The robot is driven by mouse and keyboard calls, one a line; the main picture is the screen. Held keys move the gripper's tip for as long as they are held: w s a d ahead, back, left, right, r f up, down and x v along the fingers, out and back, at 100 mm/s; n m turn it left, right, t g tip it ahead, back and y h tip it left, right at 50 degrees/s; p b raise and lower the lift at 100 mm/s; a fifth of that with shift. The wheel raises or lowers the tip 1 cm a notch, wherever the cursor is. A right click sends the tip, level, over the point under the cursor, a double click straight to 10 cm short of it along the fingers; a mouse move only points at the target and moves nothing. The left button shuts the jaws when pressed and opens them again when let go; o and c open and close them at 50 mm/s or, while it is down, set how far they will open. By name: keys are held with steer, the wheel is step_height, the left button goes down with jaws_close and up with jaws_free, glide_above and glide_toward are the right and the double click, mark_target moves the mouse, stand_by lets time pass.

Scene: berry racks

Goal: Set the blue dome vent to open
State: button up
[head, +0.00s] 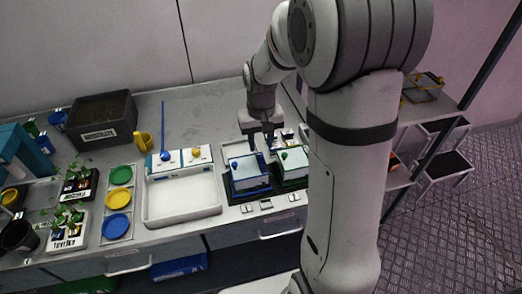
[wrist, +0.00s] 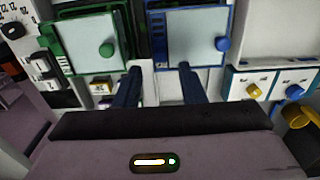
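The blue dome (head: 250,184), a blue-framed box with a pale top panel, stands on the bench right of the white tray. Its round blue knob (head: 234,165) is near the panel's left side. In the wrist view the blue dome's panel (wrist: 190,38) is at top centre, with the knob at its right edge and dark blue slats at its left. I cannot tell the vent's setting. My gripper (head: 262,140) is above the bench just behind the blue dome. Its two fingers are apart and empty in the wrist view (wrist: 158,70), below the dome's near edge there.
The green dome (head: 292,170) with a green knob stands close on the right. On the left are a white tray (head: 182,214), two small boxes with blue and yellow knobs (head: 181,160), and coloured discs (head: 119,175). The bench behind the boxes has bare room.

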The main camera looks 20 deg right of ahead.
mark_target(261, 156)
steer(key=shift+r, duration=1.7)
steer(key=shift+s+r, duration=0.15)
steer(key=s+r+t, duration=0.1)
steer(key=s+r, duration=0.2)
steer(key=s, duration=0.6)
steer(key=s+r+t, duration=0.2)
steer(key=s+r, duration=0.1)
steer(key=s, duration=0.6)
steer(key=shift+s+r, duration=0.3)
steer(key=shift+r, duration=0.05)
steer(key=shift+w+a, duration=0.1)
steer(key=shift+w, duration=0.05)
